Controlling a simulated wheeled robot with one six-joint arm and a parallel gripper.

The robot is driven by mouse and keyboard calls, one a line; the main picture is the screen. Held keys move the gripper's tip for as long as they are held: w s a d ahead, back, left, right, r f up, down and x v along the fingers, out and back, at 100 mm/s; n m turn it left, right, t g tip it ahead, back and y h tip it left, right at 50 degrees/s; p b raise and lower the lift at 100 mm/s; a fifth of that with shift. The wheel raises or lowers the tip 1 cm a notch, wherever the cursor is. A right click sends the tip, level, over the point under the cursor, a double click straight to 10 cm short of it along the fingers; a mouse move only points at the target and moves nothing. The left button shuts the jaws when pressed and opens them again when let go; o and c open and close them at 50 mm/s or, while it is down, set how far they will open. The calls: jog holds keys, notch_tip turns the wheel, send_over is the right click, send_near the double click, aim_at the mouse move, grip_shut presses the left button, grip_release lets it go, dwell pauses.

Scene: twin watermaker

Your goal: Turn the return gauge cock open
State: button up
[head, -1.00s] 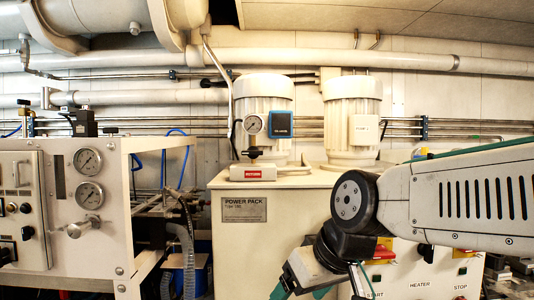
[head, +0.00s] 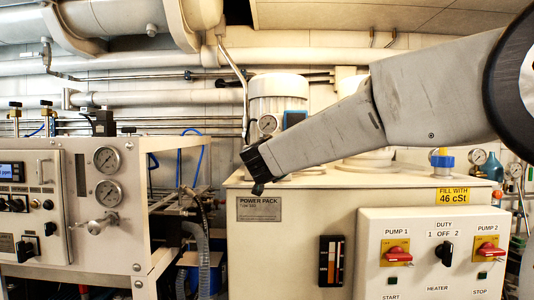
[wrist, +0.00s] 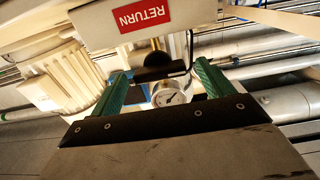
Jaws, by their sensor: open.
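The return gauge cock shows in the wrist view as a black handle (wrist: 165,70) beneath the red RETURN label (wrist: 141,14). It lies roughly crosswise between my fingers. A round white-faced gauge (wrist: 170,95) sits right beside it, and also shows in the head view (head: 267,124). My gripper (wrist: 161,72) is open, its two green fingers on either side of the handle with gaps visible; I cannot tell whether either touches it. In the head view my arm's dark end is just below the gauge and hides the cock and the RETURN label. The fingers do not show clearly there.
The power pack cabinet (head: 300,222) stands below my arm, with a switch panel (head: 432,280) at right. Pale motors (head: 278,93) stand on its top. A gauge panel (head: 105,225) is at left. Pipes run along the back wall.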

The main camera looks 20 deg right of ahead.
jog(key=shift+x, duration=2.1)
jog(key=c, duration=1)
jog(key=shift+m, duration=0.3)
jog(key=m, duration=0.3)
jog(key=shift+m, duration=1.9)
